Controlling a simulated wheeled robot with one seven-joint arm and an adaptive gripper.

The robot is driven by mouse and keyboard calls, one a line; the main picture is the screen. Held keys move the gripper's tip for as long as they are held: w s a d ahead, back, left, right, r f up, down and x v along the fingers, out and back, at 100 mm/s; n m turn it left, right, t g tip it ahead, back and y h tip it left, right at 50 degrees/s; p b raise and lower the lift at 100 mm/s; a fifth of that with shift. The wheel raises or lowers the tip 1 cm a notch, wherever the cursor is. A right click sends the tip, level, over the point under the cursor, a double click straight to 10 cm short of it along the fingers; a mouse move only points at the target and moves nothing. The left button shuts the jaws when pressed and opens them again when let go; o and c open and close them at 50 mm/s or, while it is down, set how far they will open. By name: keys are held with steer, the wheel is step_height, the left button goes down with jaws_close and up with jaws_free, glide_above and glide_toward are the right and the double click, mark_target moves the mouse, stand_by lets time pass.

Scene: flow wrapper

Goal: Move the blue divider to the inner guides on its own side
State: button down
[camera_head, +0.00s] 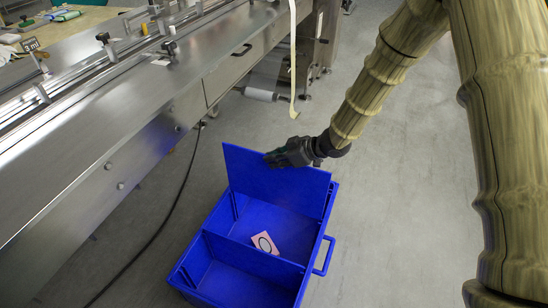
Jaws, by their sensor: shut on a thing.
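The blue divider (262,178) is a flat upright panel at the far end of the blue crate (327,240). It rises well above the crate's rim, and its lower edge blends into the crate's blue, so I cannot tell how deep it sits. My gripper (278,158) is shut on the divider's top edge, a little right of its middle. Vertical guide ridges (235,207) show faintly on the crate's inner left wall near the divider. A second blue partition (250,250) crosses the crate's middle.
A pink and white card (265,243) with a dark ring lies in the far compartment. The near compartment looks empty. A handle (325,257) sticks out on the crate's right. A steel machine (130,120) fills the left, with a black cable (160,225) on the floor.

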steer(key=shift+f+b, duration=2.45)
steer(key=shift+f, duration=6.25)
steer(key=c, duration=1.5)
jaws_free()
steer(key=shift+f, duration=0.1)
steer(key=shift+d, duration=0.1)
steer(key=v, duration=1.2)
steer(key=shift+w, duration=0.1)
